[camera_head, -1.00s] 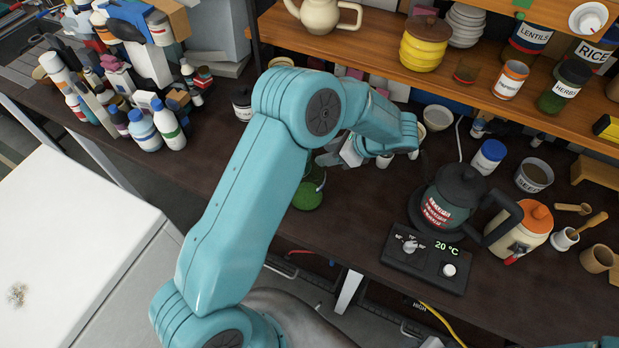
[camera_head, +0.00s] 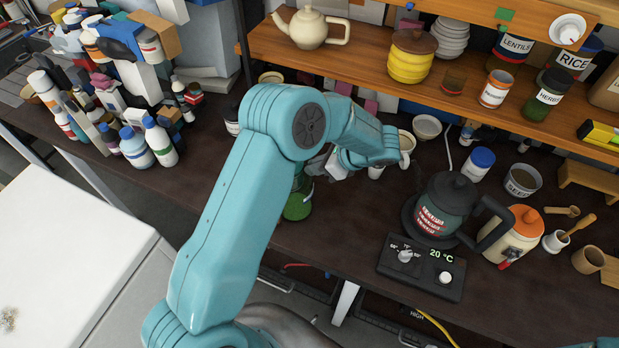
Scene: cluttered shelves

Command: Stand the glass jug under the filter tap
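One teal arm of mine, the left, rises from the bottom left and bends to the right over the dark worktop. Its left gripper (camera_head: 330,163) is mostly hidden behind the forearm; only pale grey parts show, so its opening and any hold cannot be told. Behind the arm stands a partly hidden vessel with a green base (camera_head: 298,206) and a thin pale curved part; I cannot tell whether it is the glass jug. I cannot make out a filter tap; the arm covers much of the rear worktop. My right gripper is out of view.
A dark kettle (camera_head: 447,203) stands behind a control panel (camera_head: 421,268) reading 20 °C. An orange-lidded jar (camera_head: 515,236) is at its right. A wooden shelf (camera_head: 360,57) with a teapot (camera_head: 312,28) spans the back. Bottles (camera_head: 160,142) crowd the left.

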